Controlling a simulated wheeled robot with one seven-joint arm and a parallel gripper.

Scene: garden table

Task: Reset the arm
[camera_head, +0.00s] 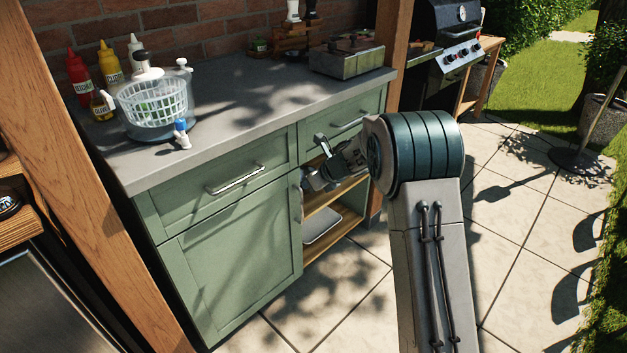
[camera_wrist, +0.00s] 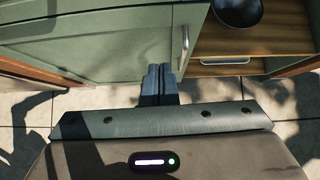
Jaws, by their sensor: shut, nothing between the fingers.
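My gripper (camera_wrist: 158,84) shows in the wrist view with its two dark fingers together and nothing between them. It points at the green cabinet front, near the lower edge of a green door (camera_wrist: 105,45) and its upright handle (camera_wrist: 184,42). I cannot tell whether it touches the door. In the head view my arm reaches in from the lower right and bends at the big joint towards the cabinet (camera_head: 235,245). The wrist end is in front of the open shelf section, and the fingertips are hard to make out there.
The open section holds wooden shelves (camera_wrist: 222,68), a dark bowl (camera_wrist: 238,10) and a grey tray (camera_head: 322,226). The grey counter (camera_head: 235,105) carries a salad spinner (camera_head: 152,105), several bottles and a metal box (camera_head: 346,60).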

